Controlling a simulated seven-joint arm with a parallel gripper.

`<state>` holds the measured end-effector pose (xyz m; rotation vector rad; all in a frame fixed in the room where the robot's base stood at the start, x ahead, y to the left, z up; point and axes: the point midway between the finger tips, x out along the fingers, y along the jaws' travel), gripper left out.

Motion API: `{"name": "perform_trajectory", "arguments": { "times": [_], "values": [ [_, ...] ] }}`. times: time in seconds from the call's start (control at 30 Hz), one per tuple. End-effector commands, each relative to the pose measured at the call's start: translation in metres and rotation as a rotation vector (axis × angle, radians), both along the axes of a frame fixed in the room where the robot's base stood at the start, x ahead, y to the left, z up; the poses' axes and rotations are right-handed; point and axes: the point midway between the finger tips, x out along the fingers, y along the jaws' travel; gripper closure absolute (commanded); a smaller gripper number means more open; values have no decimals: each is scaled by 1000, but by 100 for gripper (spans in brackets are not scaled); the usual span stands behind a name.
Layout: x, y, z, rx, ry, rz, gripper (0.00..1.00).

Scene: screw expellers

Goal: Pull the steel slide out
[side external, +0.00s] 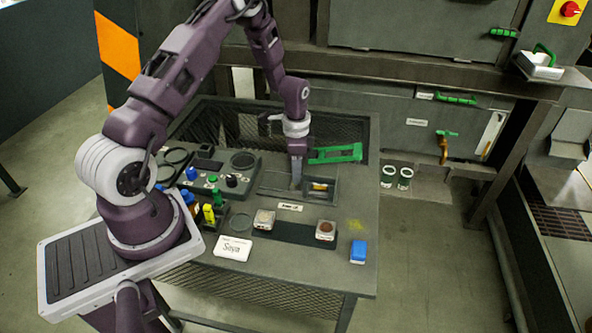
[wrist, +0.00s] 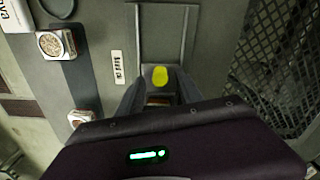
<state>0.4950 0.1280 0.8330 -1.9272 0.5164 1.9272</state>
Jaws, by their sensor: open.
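The steel slide (wrist: 160,35) looks like a flat grey plate between two thin rails in the wrist view. In the side view, its low frame (side external: 271,183) is set in the grey bench top, and my gripper partly covers it. A rounded yellow tab (wrist: 160,76) is at the near end of the plate in the wrist view. My gripper (side external: 296,186) points down over the frame. In the wrist view, its two fingers (wrist: 160,92) stand apart, one on each side of the tab. I cannot tell whether they touch it.
A green handle (side external: 335,154) lies behind the frame. A control panel (side external: 212,178) with knobs is to the left. Two sample dishes (side external: 264,219) (side external: 326,230), a white card (side external: 232,248) and a blue block (side external: 358,251) are in front. The bench's right front is mostly clear.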

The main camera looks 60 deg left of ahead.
Motion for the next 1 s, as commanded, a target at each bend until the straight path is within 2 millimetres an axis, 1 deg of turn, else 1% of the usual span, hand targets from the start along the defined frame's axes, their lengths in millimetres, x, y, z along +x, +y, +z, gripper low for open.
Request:
{"name": "perform_trajectory", "arguments": {
  "times": [0.03,0.1,0.3,0.37,0.5,0.53,1.0],
  "values": [
    [-1,0,-4,0,1,0,57],
    [0,0,-6,1,-1,-1,57],
    [0,0,-7,1,0,0,57],
    [0,0,-6,1,0,0,69],
    [0,0,-6,0,0,0,96],
    [0,0,-6,0,0,0,100],
    [0,0,-6,0,0,0,100]
  ]
}}
